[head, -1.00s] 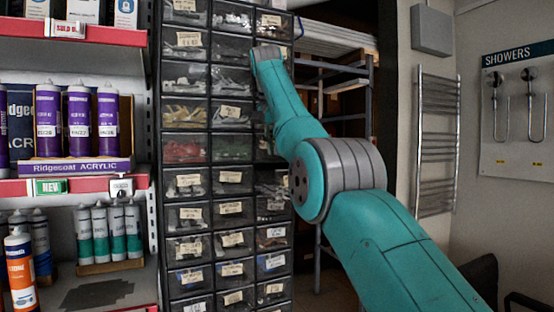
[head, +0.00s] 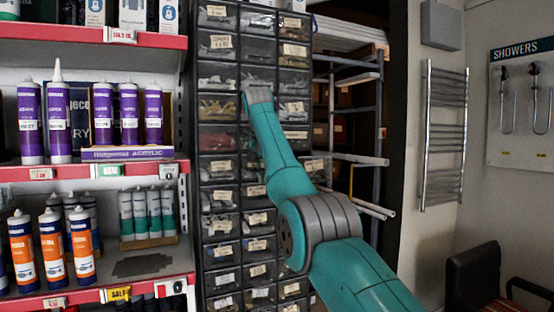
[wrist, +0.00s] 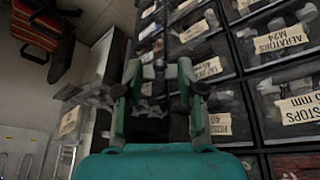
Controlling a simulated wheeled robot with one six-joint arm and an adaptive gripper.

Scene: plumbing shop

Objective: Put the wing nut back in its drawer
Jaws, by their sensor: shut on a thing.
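My gripper (wrist: 158,72) shows in the wrist view with its two green fingers apart and closed on a small, dark grey thing. It is too dark there to make out the shape; I take it to be the wing nut. The drawer cabinet (head: 243,88), with clear-fronted labelled drawers, stands in the middle of the head view. In the wrist view its drawer fronts (wrist: 268,45) appear upside down, just beyond and right of the fingers. In the head view my arm hides the gripper.
Red-edged shelves (head: 85,172) with purple tubes (head: 30,125) and orange tubes (head: 53,245) stand left of the cabinet. A metal rack (head: 376,120) with pipes is at the right, then a towel rail (head: 443,135) and a black chair (head: 475,275).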

